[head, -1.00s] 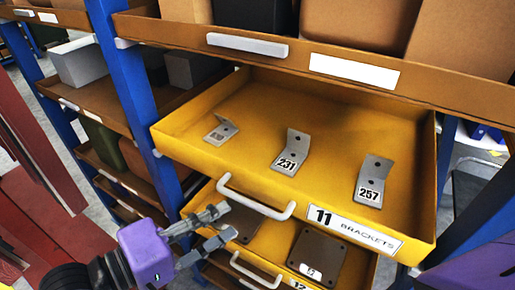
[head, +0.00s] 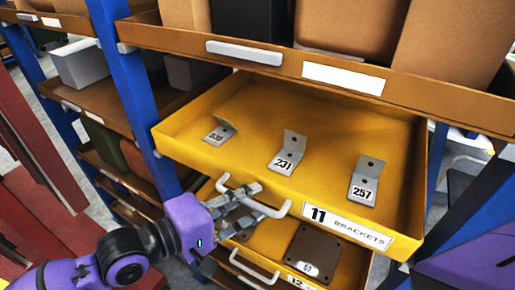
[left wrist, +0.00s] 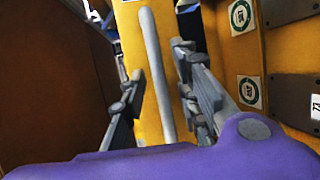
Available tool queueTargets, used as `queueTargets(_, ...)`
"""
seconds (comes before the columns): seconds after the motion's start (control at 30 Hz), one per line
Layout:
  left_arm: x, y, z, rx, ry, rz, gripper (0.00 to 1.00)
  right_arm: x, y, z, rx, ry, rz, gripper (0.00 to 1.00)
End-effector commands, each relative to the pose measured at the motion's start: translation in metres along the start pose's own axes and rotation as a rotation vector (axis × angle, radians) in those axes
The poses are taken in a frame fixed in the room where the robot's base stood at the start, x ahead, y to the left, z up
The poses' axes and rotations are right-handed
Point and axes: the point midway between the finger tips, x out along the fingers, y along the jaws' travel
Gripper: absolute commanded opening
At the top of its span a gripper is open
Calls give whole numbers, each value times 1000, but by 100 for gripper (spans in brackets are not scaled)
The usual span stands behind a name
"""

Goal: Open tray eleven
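Tray eleven is a yellow drawer (head: 300,190) labelled "11 BRACKETS" (head: 348,226); it stands pulled far out of the rack in the head view. Three grey angle brackets lie in it, one marked 231 (head: 287,157) and one marked 257 (head: 364,186). Its pale bar handle (head: 276,211) is on the front. My left gripper (head: 252,203) is at this handle. In the left wrist view, its two open fingers (left wrist: 158,95) stand on either side of the handle bar (left wrist: 157,70), with gaps visible. My right gripper is not in view.
Just below, another yellow tray marked 12 (head: 272,242) is also partly out and holds dark plates (head: 313,250). A blue rack post (head: 137,95) stands left of the trays. A brown shelf with boxes (head: 343,30) is above. Red structures stand at far left.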

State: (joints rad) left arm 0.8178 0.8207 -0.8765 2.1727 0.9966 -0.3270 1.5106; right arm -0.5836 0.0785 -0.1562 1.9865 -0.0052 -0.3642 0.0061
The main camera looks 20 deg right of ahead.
Motion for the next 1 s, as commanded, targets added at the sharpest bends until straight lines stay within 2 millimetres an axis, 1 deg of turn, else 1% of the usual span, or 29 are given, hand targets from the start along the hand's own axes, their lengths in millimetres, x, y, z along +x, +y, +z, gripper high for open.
queueTargets(0.17,0,0,0,0,0,0,29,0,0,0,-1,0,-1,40)
queueTargets(0.2,0,0,0,0,0,0,27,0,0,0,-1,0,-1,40)
queueTargets(0.4,0,0,0,0,0,0,1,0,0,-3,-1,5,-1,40)
queueTargets(0.43,0,0,0,0,0,0,0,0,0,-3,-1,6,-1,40)
queueTargets(0.63,0,0,0,0,0,1,0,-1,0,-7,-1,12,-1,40)
queueTargets(1.0,2,1,0,-2,-1,2,0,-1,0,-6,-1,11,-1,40)
